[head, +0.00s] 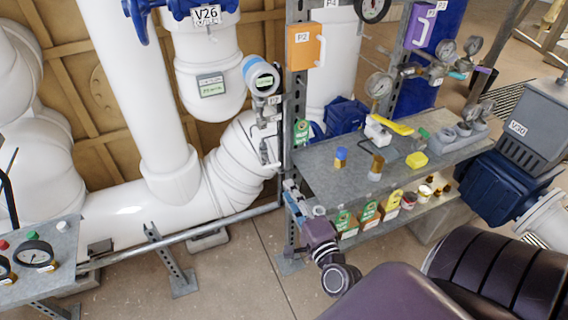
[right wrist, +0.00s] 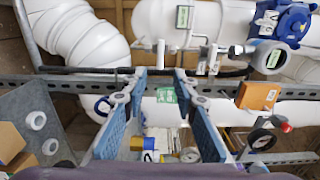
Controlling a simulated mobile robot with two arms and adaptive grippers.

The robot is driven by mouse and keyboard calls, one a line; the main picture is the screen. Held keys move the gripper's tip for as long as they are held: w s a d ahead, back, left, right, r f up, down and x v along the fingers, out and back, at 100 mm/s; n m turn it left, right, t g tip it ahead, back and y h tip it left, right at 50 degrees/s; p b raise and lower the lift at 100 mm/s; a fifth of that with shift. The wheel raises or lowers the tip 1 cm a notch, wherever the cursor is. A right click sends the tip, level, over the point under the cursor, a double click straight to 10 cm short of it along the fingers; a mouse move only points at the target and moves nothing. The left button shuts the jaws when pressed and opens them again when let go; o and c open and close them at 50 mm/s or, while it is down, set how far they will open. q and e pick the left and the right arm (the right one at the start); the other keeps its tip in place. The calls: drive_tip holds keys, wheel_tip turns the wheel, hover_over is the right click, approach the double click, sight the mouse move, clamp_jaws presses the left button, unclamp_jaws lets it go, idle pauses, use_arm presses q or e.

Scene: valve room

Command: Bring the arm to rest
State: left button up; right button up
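My right arm (head: 400,295) comes in dark purple from the lower right corner in the head view. Its gripper (head: 293,200) is beside the left end of the workbench, near the steel upright post. In the right wrist view the two blue fingers of this gripper (right wrist: 160,75) stand apart with nothing held between them. Bench items show in the gap behind the fingers, and I cannot tell their distance. My left gripper is not in view.
White pipes (head: 130,90) fill the left. A panel with gauges (head: 35,255) is at the lower left.

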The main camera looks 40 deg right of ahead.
drive_tip(key=shift+f, duration=0.1)
drive_tip(key=s+a+f+n+g+y, duration=0.1)
drive_tip(key=s+a+f+n+g, duration=0.2)
drive_tip(key=f, duration=0.8)
drive_tip(key=s+a+f+n+g+y, duration=0.25)
drive_tip(key=f+n, duration=0.25)
drive_tip(key=f, duration=0.5)
drive_tip(key=s+a+f+n+g+y, duration=0.1)
drive_tip(key=s+a+f+n+g, duration=0.2)
drive_tip(key=f, duration=0.8)
drive_tip(key=s+a+f+n+g, duration=0.1)
drive_tip(key=s+f+n, duration=0.3)
drive_tip(key=s, duration=0.6)
drive_tip(key=s+a+f+n+g, duration=0.1)
drive_tip(key=s+f+n+g, duration=0.3)
drive_tip(key=s+f, duration=0.5)
drive_tip(key=s+a+f+n+g, duration=0.1)
drive_tip(key=s+f+n+g, duration=0.2)
drive_tip(key=s, duration=0.9)
wheel_tip(320, 180, down, 4)
drive_tip(key=shift+a+r+n, duration=0.25)
drive_tip(key=shift+n, duration=0.55)
drive_tip(key=shift+o, duration=0.7)
